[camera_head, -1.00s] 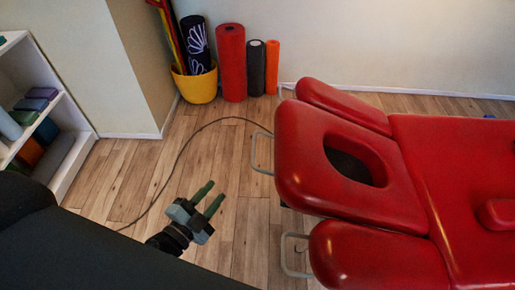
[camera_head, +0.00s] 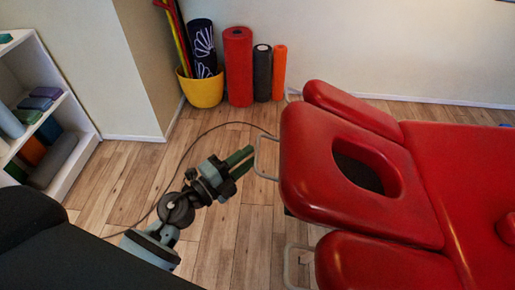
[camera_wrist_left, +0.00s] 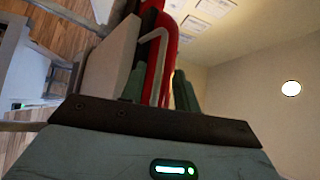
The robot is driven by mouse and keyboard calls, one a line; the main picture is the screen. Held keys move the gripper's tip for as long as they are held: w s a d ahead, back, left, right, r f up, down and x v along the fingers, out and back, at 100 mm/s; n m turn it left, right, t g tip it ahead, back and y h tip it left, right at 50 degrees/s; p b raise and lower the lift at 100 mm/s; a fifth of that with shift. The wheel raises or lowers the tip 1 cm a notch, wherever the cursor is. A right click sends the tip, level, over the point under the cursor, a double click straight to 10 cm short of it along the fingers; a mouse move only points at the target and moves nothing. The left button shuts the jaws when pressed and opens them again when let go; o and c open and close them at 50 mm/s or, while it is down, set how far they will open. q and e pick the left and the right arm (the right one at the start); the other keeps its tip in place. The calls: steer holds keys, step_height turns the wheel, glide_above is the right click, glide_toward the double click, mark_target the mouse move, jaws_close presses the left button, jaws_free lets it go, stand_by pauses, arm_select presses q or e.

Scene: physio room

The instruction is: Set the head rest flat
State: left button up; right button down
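The red head rest (camera_head: 312,165), with an oval face hole, is at the left end of the red massage table (camera_head: 465,180). Its exact tilt is hard to judge from above. A grey metal handle (camera_head: 262,158) loops out from its left end. My left gripper (camera_head: 246,161) is open and empty, its fingers pointing at the handle from the left, just short of it. In the left wrist view, the handle (camera_wrist_left: 163,50) shows between the fingertips (camera_wrist_left: 158,85), with the red pad edge behind it. My right gripper is not in view.
Red arm pads flank the head rest, one at the back (camera_head: 352,108) and one in front (camera_head: 385,262). A second metal loop (camera_head: 289,265) sits lower by the front pad. A cable (camera_head: 190,140) crosses the floor. A yellow bucket (camera_head: 203,90) and upright rolls stand by the wall.

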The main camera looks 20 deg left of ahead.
mark_target(258, 149)
arm_select(q)
steer(key=shift+x, duration=2.05)
jaws_close()
